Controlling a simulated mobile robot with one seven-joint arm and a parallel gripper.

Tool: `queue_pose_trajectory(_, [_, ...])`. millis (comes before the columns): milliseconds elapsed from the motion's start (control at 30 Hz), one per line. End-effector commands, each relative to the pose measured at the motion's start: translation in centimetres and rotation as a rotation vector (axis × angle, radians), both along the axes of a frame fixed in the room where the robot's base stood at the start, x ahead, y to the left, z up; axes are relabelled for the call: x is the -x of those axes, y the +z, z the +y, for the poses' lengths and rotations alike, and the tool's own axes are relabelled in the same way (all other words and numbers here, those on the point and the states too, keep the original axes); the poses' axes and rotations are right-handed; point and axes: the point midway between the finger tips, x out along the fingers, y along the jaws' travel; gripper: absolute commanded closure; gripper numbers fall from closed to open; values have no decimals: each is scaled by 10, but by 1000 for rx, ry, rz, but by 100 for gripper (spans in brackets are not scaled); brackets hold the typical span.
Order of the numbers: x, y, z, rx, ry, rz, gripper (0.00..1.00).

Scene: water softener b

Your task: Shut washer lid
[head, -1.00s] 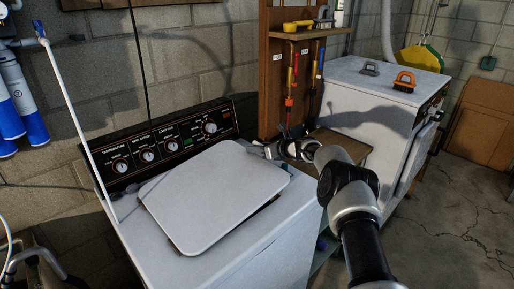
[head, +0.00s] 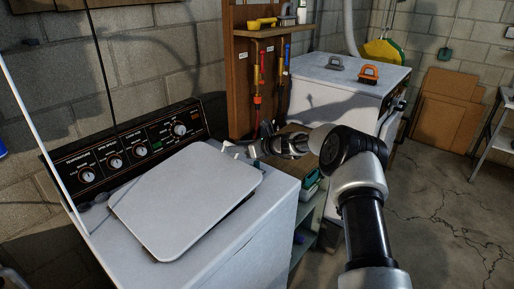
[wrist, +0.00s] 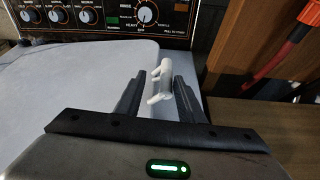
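The washer lid (head: 185,200) is a pale, rounded panel lying low over the white washer top (head: 262,232). A dark gap shows under its lower right edge, so it does not look fully flush. My gripper (head: 243,152) is by the lid's upper right corner. In the wrist view, my gripper's dark fingers (wrist: 160,95) stand apart. A small white pronged piece (wrist: 166,72) shows between them; I cannot tell what it is or whether they touch it. The lid's or washer's pale surface (wrist: 70,95) lies to the left.
The washer's control panel (head: 125,150) rises behind the lid. A wooden tool rack (head: 240,80) and a second white machine (head: 335,95) with two brushes on top stand to the right. A shelf (head: 305,225) fills the gap between machines.

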Motion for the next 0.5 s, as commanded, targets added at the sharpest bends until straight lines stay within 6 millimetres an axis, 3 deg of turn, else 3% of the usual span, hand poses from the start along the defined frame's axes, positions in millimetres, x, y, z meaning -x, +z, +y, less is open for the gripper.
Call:
queue_pose_trajectory(233, [39, 23, -44, 2, -3, 0, 65])
queue_pose_trajectory(500, [64, 37, -68, 3, 2, 1, 65])
